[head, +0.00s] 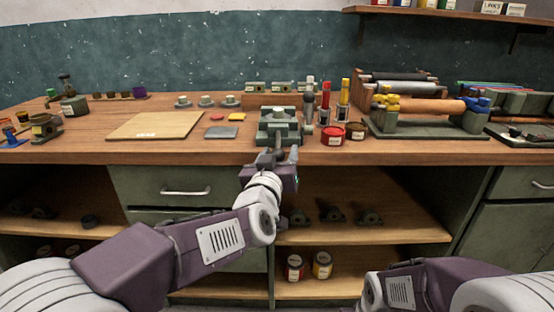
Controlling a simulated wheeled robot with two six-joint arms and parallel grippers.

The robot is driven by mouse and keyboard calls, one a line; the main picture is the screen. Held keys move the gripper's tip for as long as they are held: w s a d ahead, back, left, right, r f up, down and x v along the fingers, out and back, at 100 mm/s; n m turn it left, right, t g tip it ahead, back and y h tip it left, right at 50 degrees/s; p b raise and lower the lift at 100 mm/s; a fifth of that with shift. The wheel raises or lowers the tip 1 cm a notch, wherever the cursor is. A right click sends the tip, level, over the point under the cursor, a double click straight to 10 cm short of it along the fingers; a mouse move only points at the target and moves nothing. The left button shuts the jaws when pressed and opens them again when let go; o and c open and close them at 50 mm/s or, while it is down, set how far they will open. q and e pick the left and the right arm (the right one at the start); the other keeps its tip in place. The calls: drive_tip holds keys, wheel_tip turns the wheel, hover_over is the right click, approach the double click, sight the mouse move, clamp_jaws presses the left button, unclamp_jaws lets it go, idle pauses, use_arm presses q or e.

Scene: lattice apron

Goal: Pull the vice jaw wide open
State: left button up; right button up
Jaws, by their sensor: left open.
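The grey-green vice (279,126) stands on the workbench near its front edge, in the middle of the head view. Its jaws are partly visible at the top, but how far apart they are is hard to tell. My left gripper (277,157) is open, just in front of the vice at the bench's front edge. Its fingers point toward the vice and overlap its lower front in the picture; I cannot tell whether they touch it. My right arm shows at the lower right, with its gripper out of view.
A roller press (428,115) is further right. A wooden board (155,125) and small pads (222,132) lie to the left. Shelves and drawers are under the bench.

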use_arm(q)
drive_tip(key=s, duration=0.2)
drive_tip(key=s+p, duration=0.1)
drive_tip(key=s, duration=0.1)
drive_tip(key=s+a, duration=0.1)
drive_tip(key=s, duration=0.1)
drive_tip(key=shift+s+r, duration=0.15)
drive_tip(key=shift+r, duration=0.05)
drive_tip(key=shift+s+a+f, duration=0.15)
drive_tip(key=shift+s+a, duration=0.05)
drive_tip(key=shift+s, duration=0.25)
drive_tip(key=shift+f, duration=0.1)
drive_tip(key=s+a+f+m+g, duration=0.1)
drive_tip(key=a+f+g, duration=0.25)
drive_tip(key=f, duration=0.65)
drive_tip(key=s+a+f+g, duration=0.2)
drive_tip(key=a+f+g, duration=0.15)
drive_tip(key=f, duration=0.65)
drive_tip(key=s+a+f+n+g+y, duration=0.1)
drive_tip(key=s+a+f+g+y, duration=0.1)
drive_tip(key=s+a+f+g, duration=0.5)
drive_tip(key=s+a+f+g+y, duration=0.1)
drive_tip(key=s+a+f+g, duration=0.2)
drive_tip(key=s+f, duration=0.5)
wheel_tip(320, 180, up, 34)
drive_tip(key=p, duration=3.1)
drive_tip(key=shift+s+d+f+t, duration=0.2)
drive_tip(key=shift+s+t, duration=0.1)
drive_tip(key=shift+s, duration=0.1)
